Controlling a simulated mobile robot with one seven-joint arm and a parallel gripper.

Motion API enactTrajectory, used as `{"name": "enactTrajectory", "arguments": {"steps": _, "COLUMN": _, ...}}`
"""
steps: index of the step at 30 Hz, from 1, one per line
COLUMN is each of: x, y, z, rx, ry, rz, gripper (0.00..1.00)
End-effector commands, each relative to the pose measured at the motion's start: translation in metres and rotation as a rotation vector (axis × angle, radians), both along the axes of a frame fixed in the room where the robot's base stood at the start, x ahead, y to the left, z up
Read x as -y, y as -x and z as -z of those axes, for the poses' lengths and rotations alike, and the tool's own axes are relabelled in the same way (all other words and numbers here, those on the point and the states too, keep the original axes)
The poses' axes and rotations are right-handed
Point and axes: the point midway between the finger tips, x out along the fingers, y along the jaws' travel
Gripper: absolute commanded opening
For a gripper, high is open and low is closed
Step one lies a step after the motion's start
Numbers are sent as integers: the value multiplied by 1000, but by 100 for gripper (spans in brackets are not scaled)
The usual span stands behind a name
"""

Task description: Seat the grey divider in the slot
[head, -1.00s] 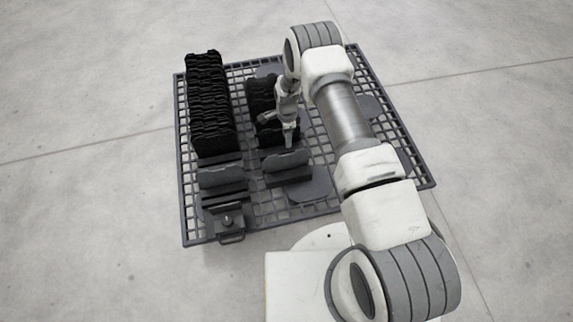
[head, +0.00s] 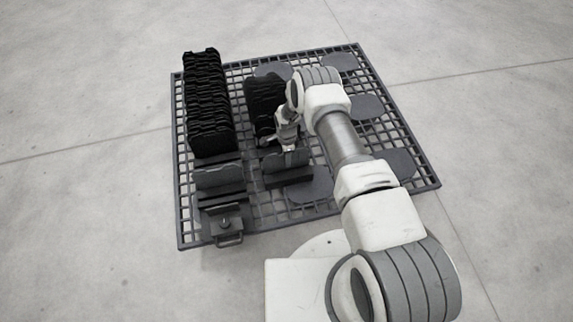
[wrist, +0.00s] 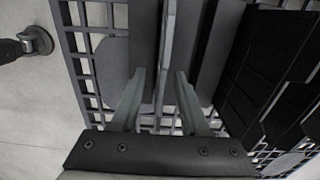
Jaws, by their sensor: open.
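A grey divider (head: 285,160) stands upright in a dark block at the front of the right-hand row. In the wrist view this divider (wrist: 167,45) shows edge-on as a thin grey strip. My gripper (head: 287,148) is just above it in the head view. In the wrist view my gripper (wrist: 160,75) is open, with one finger on each side of the strip and gaps visible. A second grey divider (head: 219,177) stands at the front of the left-hand row. I cannot tell which slot is the empty one.
Black dividers (head: 208,100) stand in a long left row, and a shorter black row (head: 262,95) is behind my gripper. Everything sits on a dark grid base (head: 437,184). A dark fixture with a handle (head: 229,240) is at the front left. Flat grey pads (head: 312,192) lie on the grid.

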Motion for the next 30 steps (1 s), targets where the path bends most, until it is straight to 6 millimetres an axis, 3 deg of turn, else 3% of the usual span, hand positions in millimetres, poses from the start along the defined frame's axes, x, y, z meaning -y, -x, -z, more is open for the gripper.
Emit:
{"name": "enactTrajectory", "arguments": {"steps": 5, "x": 0, "y": -1, "z": 0, "rx": 1, "ry": 0, "rz": 0, "gripper": 45}}
{"name": "enactTrajectory", "arguments": {"steps": 13, "x": 0, "y": -1, "z": -1, "rx": 1, "ry": 0, "rz": -1, "gripper": 0}}
{"name": "enactTrajectory", "arguments": {"steps": 30, "x": 0, "y": -1, "z": -1, "rx": 1, "ry": 0, "rz": -1, "gripper": 0}}
